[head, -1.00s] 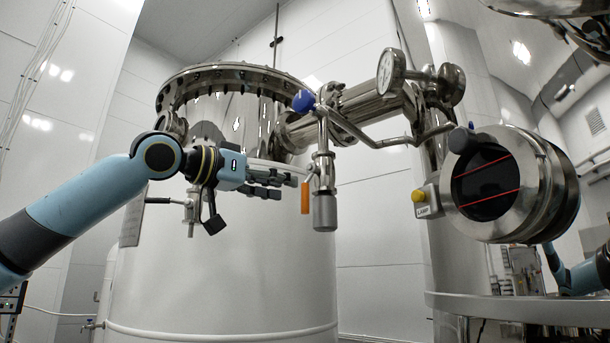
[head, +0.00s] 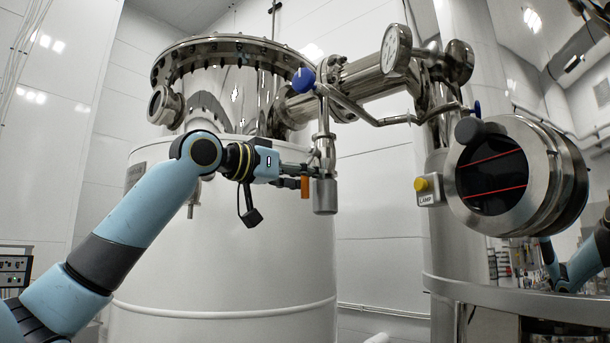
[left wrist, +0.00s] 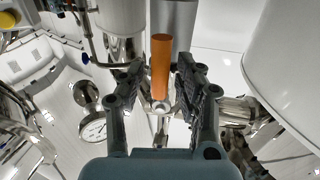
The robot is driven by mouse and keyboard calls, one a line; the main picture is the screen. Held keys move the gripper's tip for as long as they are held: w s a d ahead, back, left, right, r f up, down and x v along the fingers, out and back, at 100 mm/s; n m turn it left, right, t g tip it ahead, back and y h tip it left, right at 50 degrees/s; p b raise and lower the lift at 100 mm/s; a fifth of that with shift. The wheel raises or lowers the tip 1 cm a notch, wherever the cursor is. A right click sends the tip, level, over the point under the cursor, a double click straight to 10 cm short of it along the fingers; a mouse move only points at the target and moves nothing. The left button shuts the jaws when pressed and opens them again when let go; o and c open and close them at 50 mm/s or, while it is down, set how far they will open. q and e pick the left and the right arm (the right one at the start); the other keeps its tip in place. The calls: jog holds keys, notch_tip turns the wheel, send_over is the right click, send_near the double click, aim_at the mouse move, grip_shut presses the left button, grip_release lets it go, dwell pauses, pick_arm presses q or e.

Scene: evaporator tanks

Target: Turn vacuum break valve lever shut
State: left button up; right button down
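The lever I take for the vacuum break valve lever is an orange handle (head: 305,187) hanging down beside the valve's vertical metal pipe (head: 324,150), which ends in a grey cylinder (head: 325,197). My left gripper (head: 298,176) reaches in from the left at the lever's height. In the left wrist view, the orange handle (left wrist: 161,66) stands between the two fingers of my left gripper (left wrist: 160,90), with a gap on each side. The fingers are open. The grey cylinder (left wrist: 173,28) is just behind the handle. My right gripper is not in view.
A large white tank (head: 225,255) with a bolted steel top stands behind the valve. A blue knob (head: 303,79), a bent pipe and a pressure gauge (head: 396,49) are above. A round sight glass (head: 492,174) and a yellow lamp button (head: 421,184) are to the right.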

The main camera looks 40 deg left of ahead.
pick_arm(q)
grip_shut()
jog(key=shift+w+d+f, duration=0.1)
jog(key=shift+w, duration=0.05)
dwell(0.4)
